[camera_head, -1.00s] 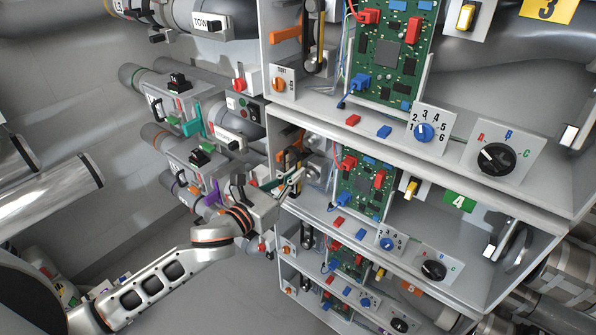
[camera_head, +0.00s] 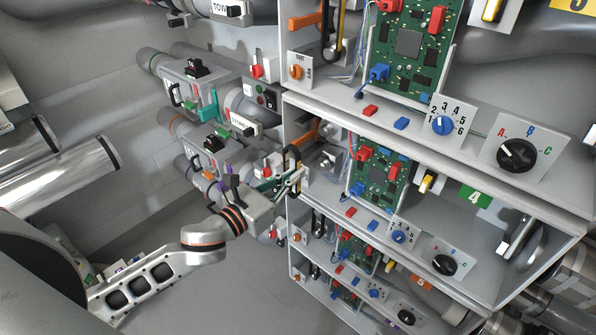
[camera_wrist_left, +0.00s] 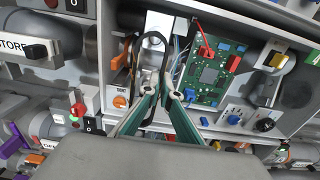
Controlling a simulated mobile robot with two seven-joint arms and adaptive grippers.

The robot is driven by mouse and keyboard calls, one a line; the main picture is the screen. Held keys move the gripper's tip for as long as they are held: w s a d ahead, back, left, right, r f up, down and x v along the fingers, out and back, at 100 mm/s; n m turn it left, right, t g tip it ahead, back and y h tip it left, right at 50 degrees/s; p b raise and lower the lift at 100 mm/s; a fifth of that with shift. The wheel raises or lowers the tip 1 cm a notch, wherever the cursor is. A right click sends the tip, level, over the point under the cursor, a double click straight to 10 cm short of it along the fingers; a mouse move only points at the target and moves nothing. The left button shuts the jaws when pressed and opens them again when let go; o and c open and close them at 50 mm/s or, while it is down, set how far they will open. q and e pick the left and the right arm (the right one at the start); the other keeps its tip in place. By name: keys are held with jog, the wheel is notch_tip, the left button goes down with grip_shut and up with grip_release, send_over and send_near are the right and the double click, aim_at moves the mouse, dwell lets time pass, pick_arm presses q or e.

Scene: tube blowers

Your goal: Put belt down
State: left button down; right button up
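The black belt (camera_wrist_left: 152,39) is a thin loop in the left wrist view, in the bay left of the green circuit board. Its lower part passes between the teal fingers of my left gripper (camera_wrist_left: 162,88). The fingertips are close together and appear shut on the belt. In the head view my left gripper (camera_head: 292,183) is at the left edge of the second shelf unit, beside its orange handle (camera_head: 302,134). There the belt is small and partly hidden by the fingers. My right gripper is not in view.
The green circuit board (camera_wrist_left: 211,74) is right of the fingers, with an orange knob (camera_wrist_left: 120,101) to the left and blue and black dials lower right. Grey blower tubes (camera_head: 205,75) crowd the left of the rack. Floor (camera_head: 215,285) is open below my arm.

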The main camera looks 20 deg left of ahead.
pick_arm(q)
jog(key=shift+s+a, duration=0.1)
jog(key=shift+s, duration=0.25)
dwell(0.3)
